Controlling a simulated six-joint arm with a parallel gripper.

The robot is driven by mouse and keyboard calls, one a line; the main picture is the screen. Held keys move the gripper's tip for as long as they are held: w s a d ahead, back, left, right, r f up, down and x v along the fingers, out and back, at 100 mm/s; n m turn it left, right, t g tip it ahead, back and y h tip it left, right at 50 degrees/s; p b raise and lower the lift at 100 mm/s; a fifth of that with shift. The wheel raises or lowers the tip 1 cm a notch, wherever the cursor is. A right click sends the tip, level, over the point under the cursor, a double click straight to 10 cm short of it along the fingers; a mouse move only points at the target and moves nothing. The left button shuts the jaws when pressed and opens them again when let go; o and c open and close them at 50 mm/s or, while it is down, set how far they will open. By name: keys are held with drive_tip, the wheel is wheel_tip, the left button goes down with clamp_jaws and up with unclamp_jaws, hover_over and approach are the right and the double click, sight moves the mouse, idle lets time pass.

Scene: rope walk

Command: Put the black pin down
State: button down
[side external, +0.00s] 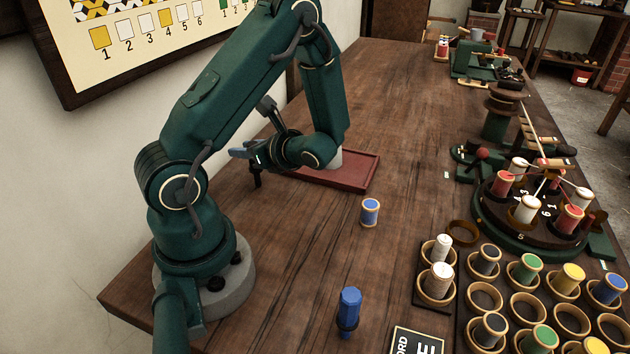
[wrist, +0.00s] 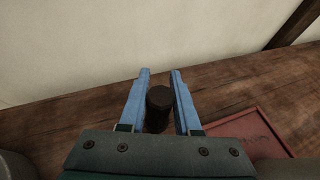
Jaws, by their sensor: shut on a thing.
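My gripper (side external: 240,153) is at the wall side of the bench, with its blue fingers pointing left toward the wall. It is shut on the black pin (side external: 256,179), which hangs upright below the fingers, close to the bench top. I cannot tell whether its lower end touches the wood. In the wrist view the pin's round dark top (wrist: 160,96) sits between the two blue fingers (wrist: 160,76); its lower part is hidden.
A red tray (side external: 362,184) lies right of my gripper. Spools in ring holders (side external: 485,298) and a round spool stand (side external: 520,237) fill the right. Bare wood (side external: 290,230) lies in front of my gripper.

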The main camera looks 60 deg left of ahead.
drive_tip(key=shift+f, duration=0.1)
drive_tip(key=c, duration=0.6)
unclamp_jaws()
drive_tip(key=shift+w+d, duration=0.1)
drive_tip(key=shift+d, duration=0.05)
drive_tip(key=shift+w+d+r+n+t+h, duration=0.5)
drive_tip(key=shift+d+r+n+t+h, duration=1.45)
drive_tip(key=shift+d, duration=2.25)
drive_tip(key=shift+w+d+r+n+t+h, duration=0.45)
drive_tip(key=shift+d+r+n+t+h, duration=1.55)
drive_tip(key=shift+d, duration=2.15)
drive_tip(key=shift+w+d+r+n+t+h, duration=0.5)
drive_tip(key=shift+d+r+n+t+h, duration=0.85)
drive_tip(key=shift+d+n+h, duration=2)
